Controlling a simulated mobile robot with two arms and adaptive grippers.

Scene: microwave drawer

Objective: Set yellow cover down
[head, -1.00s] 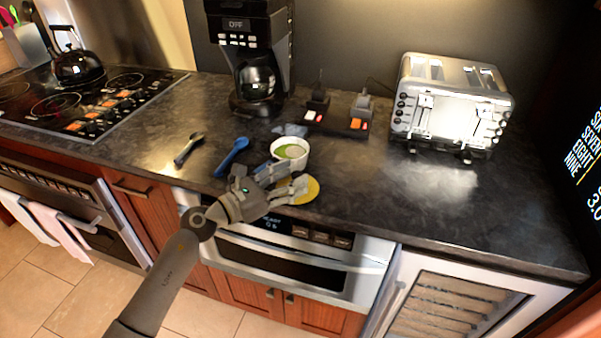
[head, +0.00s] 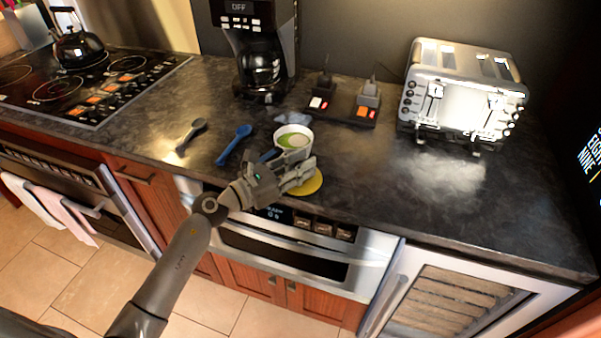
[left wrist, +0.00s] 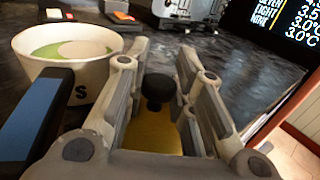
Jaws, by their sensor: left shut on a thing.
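The yellow cover (head: 309,185) is a round disc near the counter's front edge, just in front of the white bowl. In the left wrist view the cover (left wrist: 166,138) has a black knob (left wrist: 157,90) that stands between my fingers. My left gripper (head: 303,175) is shut on the cover by this knob. The cover is partly hidden under the fingers. Whether it touches the counter I cannot tell. My right gripper is not in view.
The white bowl (head: 282,145) with green content stands right beside my left gripper. A blue spoon (head: 235,144) and a dark spoon (head: 190,134) lie to the left. A toaster (head: 465,90) stands at the back right. The counter (head: 420,205) right of the cover is clear.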

